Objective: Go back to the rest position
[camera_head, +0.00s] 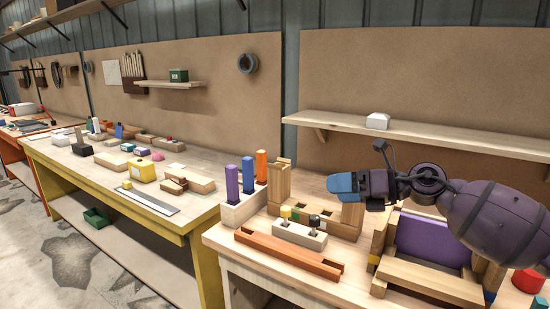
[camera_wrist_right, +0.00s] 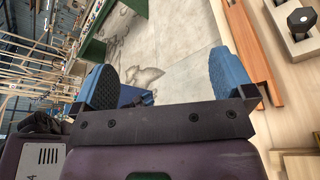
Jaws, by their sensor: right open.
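My right gripper (camera_head: 343,184) has blue fingertips and comes in from the right over the near workbench (camera_head: 262,267). In the right wrist view the two blue fingers of the right gripper (camera_wrist_right: 168,80) stand wide apart with nothing between them. Behind them show the grey floor and the bench edge. In the head view the gripper is in front of a wooden block structure (camera_head: 347,217), and I cannot tell whether it touches it. My left gripper is not in view.
A purple panel in a wooden frame (camera_head: 434,240) stands below my right arm. A long orange-brown channel (camera_head: 289,255), a block with knobs (camera_head: 298,234) and a white block with coloured posts (camera_head: 243,209) are on the bench. A shelf (camera_head: 430,137) runs behind. A yellow-legged bench (camera_head: 110,182) stands left.

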